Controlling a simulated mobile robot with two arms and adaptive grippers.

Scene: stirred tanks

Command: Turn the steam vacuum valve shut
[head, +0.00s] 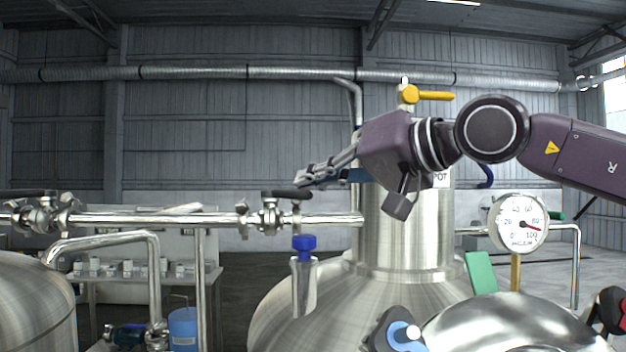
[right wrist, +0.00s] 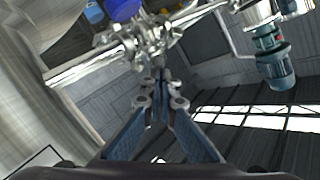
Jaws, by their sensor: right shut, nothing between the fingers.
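A steel valve (head: 270,217) with a black lever handle (head: 287,194) sits on the horizontal pipe left of the tank neck. The lever lies roughly along the pipe. No label marks it as the steam vacuum valve, so I cannot tell for certain. My right gripper (head: 301,181) reaches in from the right, its fingers shut and empty, just above the lever's right end. I cannot tell if they touch it. In the right wrist view the gripper's fingers (right wrist: 160,92) are close together, with steel valve fittings (right wrist: 150,42) just beyond.
A steel tank neck (head: 400,235) stands behind my right wrist, with a yellow-handled valve (head: 432,96) above. A round gauge (head: 519,224) is at the right. A blue-capped fitting (head: 304,243) stands below the lever. Another black-handled valve (head: 42,215) is far left.

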